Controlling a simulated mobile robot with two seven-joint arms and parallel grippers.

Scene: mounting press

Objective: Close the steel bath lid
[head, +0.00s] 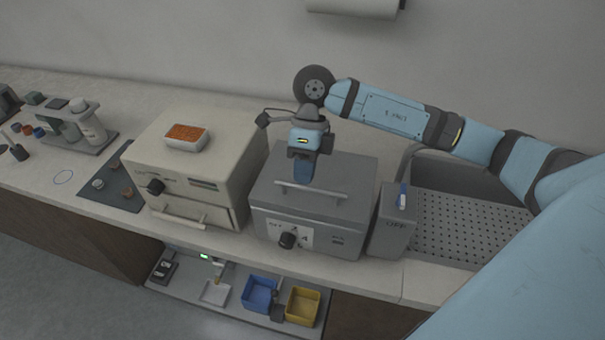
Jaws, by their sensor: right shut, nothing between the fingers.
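The steel bath (345,239) is a grey box with a dark knob on its front, standing on the counter. Its steel lid (347,180) lies flat over the top and looks down, with a bar handle (325,193) near the front edge. My right gripper (303,178) points down over the lid, just behind the handle. Its fingers are shut with nothing between them. I cannot tell whether the fingertips touch the lid. They hide a small part of the lid behind them. My left gripper is not in view.
A cream oven-like box (220,155) with a white tray of orange bits (186,137) stands left of the bath. A narrow grey box (392,228) and a perforated sink area (460,225) are on the right. Blue (260,293) and yellow (303,307) bins sit on a low shelf.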

